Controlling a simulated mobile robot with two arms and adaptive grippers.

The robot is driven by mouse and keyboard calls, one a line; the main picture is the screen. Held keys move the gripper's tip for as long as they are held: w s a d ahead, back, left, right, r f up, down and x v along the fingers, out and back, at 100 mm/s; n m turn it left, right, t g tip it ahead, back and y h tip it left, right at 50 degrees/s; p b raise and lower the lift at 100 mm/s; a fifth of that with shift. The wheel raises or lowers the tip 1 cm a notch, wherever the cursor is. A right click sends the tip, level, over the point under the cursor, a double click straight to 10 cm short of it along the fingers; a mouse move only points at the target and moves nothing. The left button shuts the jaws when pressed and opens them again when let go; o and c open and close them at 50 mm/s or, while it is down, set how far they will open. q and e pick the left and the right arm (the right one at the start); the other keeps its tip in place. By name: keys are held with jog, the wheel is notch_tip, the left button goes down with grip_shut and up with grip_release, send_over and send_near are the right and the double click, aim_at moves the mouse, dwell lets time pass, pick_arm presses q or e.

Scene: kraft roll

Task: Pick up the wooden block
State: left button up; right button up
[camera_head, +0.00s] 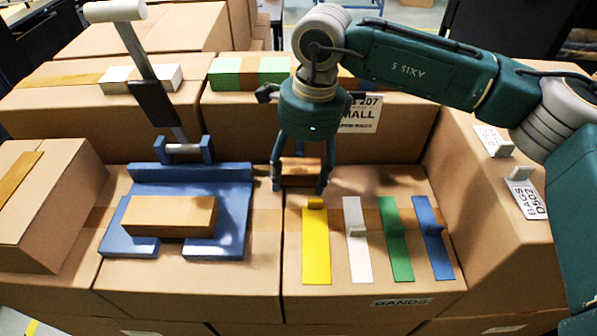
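A brown wooden block (300,172) is between the two fingers of my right gripper (300,186), over the back part of the middle cardboard box. The block nearly fills the gap between the fingers. I cannot tell whether the fingers press on it or only stand around it, or whether it touches the box. The gripper points down, with its arm coming in from the upper right. A second, lighter wood-coloured block (171,216) lies flat on a blue fixture (192,172) to the left. My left gripper is not in view.
A grey lever with a white handle (114,11) rises behind the blue fixture. Yellow (316,250), white (357,245), green (397,245) and blue (434,245) strips lie in front of my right gripper. Taller cardboard boxes (457,170) stand behind and to the right.

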jog(key=c, duration=0.7)
